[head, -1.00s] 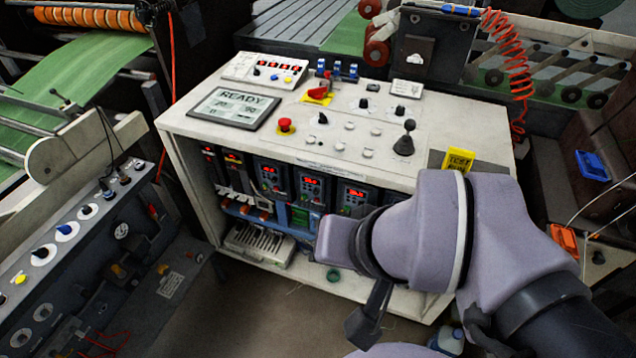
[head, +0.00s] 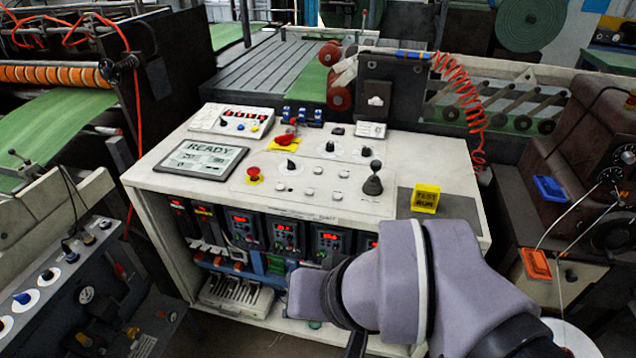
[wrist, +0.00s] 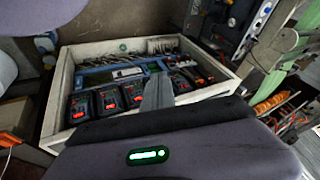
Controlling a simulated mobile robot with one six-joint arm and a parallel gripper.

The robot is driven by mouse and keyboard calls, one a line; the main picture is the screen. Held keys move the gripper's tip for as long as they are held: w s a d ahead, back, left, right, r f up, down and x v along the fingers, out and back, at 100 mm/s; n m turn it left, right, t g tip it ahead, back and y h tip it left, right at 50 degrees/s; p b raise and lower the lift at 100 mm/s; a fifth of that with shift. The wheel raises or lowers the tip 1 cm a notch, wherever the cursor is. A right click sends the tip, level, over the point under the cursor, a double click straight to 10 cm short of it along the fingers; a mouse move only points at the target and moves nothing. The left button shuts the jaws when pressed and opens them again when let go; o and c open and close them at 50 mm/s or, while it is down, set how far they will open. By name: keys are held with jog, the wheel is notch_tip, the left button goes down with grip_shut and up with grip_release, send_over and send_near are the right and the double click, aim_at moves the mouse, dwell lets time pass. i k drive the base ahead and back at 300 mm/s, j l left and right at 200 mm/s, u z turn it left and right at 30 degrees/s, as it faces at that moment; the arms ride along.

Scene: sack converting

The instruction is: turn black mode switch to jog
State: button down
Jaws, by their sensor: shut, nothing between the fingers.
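The white console has several black knobs on its top: one on the left (head: 291,164) beside the red emergency button, one in the middle (head: 330,146) and one on the right (head: 366,151). Their labels are too small to read, so I cannot tell which is the mode switch or where it points. My gripper (wrist: 158,92) shows in the wrist view as one narrow dark shape, shut and empty, with the console's open front bay beyond it. In the head view my arm covers the console's lower right front, and the gripper's end is cut off by the bottom edge.
A red emergency button (head: 254,174) and a READY screen (head: 201,160) are on the left. A red coiled cable (head: 470,95) hangs behind.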

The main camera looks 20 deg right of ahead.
aim_at(292, 166)
jog(key=i+j, duration=0.1)
jog(key=i, duration=0.5)
jog(key=i+j, duration=0.1)
jog(key=i, duration=0.5)
jog(key=z, duration=0.05)
